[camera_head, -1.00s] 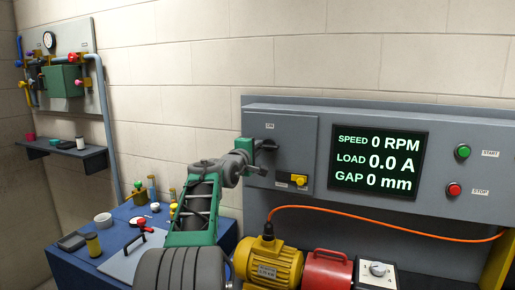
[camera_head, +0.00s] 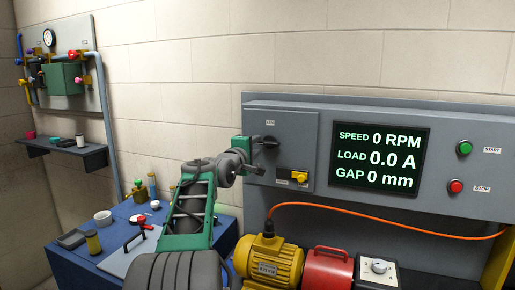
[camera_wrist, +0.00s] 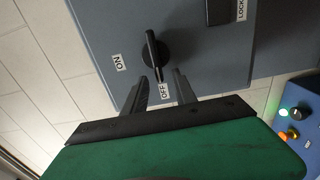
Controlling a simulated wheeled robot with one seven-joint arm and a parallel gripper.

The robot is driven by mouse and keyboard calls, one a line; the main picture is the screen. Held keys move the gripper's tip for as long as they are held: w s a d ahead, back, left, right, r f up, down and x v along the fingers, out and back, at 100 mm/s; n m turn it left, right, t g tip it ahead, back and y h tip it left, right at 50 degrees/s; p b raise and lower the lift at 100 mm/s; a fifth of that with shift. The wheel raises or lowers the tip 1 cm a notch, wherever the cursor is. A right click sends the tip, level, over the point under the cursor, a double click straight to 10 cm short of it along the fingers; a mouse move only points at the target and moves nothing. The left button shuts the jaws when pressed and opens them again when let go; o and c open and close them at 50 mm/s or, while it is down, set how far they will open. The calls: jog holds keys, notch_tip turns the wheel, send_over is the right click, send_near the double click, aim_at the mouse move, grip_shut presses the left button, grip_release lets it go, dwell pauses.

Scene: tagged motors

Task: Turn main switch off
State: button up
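The main switch (camera_wrist: 154,50) is a black rotary knob on a grey cabinet. In the wrist view its handle points toward the OFF label (camera_wrist: 164,90), with the ON label (camera_wrist: 118,62) off to the side. The switch also shows in the head view (camera_head: 267,141), beside my green gripper (camera_head: 250,153). In the wrist view my gripper (camera_wrist: 160,82) is open, its dark fingers apart on either side of the OFF label and close to the handle's end. Nothing is held. I cannot tell whether a finger touches the handle.
A yellow sliding part (camera_head: 299,177) sits below the switch. The display (camera_head: 380,158) reads 0 RPM, 0.0 A and 0 mm. Start (camera_head: 464,147) and stop (camera_head: 456,186) buttons are at right. A yellow motor (camera_head: 268,260) and blue bench (camera_head: 75,262) lie below.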

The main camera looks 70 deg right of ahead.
jog(key=a, duration=0.2)
jog(key=a+b, duration=0.1)
jog(key=a, duration=0.2)
jog(key=shift+w+a, duration=0.25)
jog(key=shift+a, duration=0.05)
jog(key=shift+m, duration=0.3)
